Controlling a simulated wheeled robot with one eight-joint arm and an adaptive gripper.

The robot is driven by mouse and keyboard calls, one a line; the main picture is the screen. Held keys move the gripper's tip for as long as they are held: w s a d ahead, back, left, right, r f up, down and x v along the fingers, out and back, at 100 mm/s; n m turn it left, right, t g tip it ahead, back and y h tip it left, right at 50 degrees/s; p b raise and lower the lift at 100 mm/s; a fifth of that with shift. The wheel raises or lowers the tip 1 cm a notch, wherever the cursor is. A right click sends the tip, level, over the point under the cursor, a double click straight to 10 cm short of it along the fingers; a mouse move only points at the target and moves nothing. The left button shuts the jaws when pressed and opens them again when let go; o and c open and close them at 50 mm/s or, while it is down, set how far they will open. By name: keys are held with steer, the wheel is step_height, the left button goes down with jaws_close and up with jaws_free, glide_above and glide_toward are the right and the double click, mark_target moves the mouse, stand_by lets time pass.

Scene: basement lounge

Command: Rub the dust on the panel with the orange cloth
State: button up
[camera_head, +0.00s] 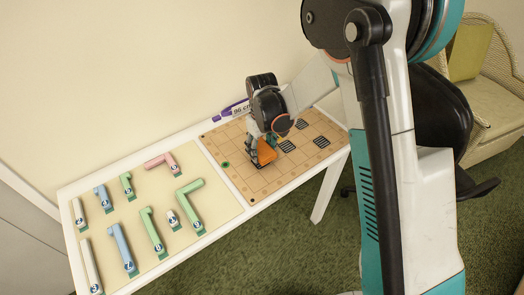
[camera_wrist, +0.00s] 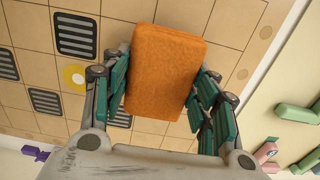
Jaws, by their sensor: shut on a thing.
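The panel (camera_head: 243,178) is a tan, gridded board lying on the right part of the white table. Several dark striped squares, one of them here (camera_head: 321,142), show on its right part, and also in the wrist view (camera_wrist: 76,35). I cannot make out dust for certain. My gripper (camera_head: 262,143) is over the middle of the panel, pointing down. It is shut on the orange cloth (camera_head: 266,154), a thick rectangular pad, which fills the space between the fingers in the wrist view (camera_wrist: 165,70). Whether the cloth touches the panel I cannot tell.
The left part of the white table (camera_head: 148,282) holds several coloured pieces, such as a pink one (camera_head: 162,161) and a green one (camera_head: 150,230). A purple item with lettering (camera_head: 230,112) lies at the panel's back edge, by the wall. A wicker armchair (camera_head: 490,100) stands at right.

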mark_target(262, 148)
steer(key=shift+a+r+p, duration=0.1)
steer(key=shift+r+p, duration=1.3)
steer(key=shift+r, duration=1.35)
